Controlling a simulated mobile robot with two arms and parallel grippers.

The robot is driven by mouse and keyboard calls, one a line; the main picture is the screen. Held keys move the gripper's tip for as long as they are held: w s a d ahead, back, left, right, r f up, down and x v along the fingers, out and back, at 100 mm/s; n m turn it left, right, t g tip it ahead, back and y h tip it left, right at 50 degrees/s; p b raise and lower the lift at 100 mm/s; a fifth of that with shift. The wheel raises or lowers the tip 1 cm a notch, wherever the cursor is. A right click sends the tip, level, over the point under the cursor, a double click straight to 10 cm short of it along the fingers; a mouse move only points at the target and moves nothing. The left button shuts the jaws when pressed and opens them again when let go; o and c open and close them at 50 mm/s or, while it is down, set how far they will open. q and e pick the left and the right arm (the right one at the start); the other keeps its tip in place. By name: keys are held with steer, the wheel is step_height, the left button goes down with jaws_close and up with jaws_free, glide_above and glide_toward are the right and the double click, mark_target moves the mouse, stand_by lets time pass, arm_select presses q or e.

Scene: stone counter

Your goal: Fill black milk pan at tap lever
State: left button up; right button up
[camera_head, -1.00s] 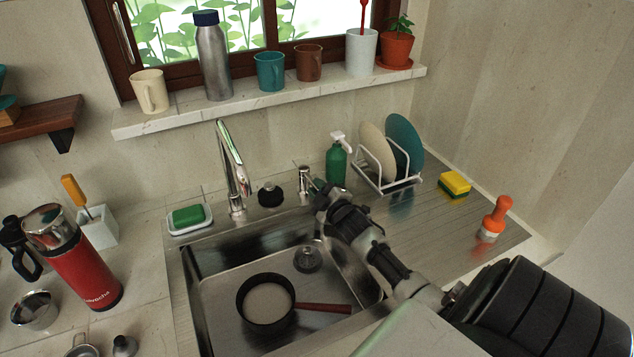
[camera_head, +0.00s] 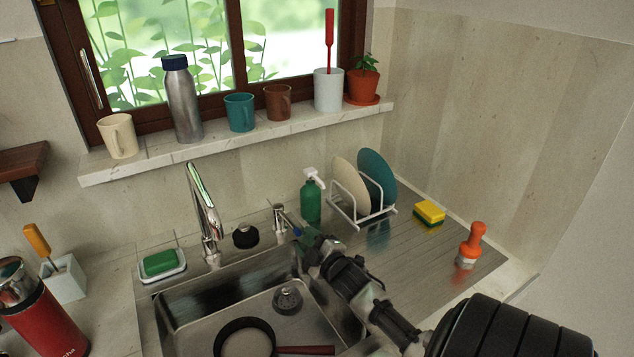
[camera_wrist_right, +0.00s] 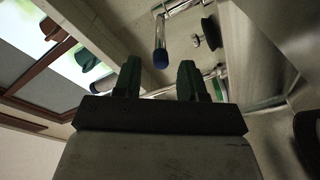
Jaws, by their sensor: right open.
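The black milk pan (camera_head: 218,340) stands in the sink, cut by the bottom edge of the head view. It has a reddish-brown handle (camera_head: 305,350) pointing right and a pale inside. The tap lever (camera_head: 281,217) is a chrome fitting right of the tall spout (camera_head: 205,205). My right gripper (camera_head: 298,236) is just in front of the lever. In the right wrist view my right gripper (camera_wrist_right: 159,80) is open, with nothing between its fingers. A chrome rod with a dark blue tip (camera_wrist_right: 161,59) lies just beyond the fingertips, apparently the lever. My left gripper is not in view.
The sink (camera_head: 190,330) has a drain strainer (camera_head: 287,300). A green soap bottle (camera_head: 311,200) and a dish rack (camera_head: 362,212) with plates stand close behind my right gripper. A sponge (camera_head: 429,213) and an orange-handled brush (camera_head: 471,245) are on the drainboard. A soap dish (camera_head: 162,265) is left.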

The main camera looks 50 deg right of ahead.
steer(key=shift+v, duration=2.2)
steer(key=shift+r, duration=0.1)
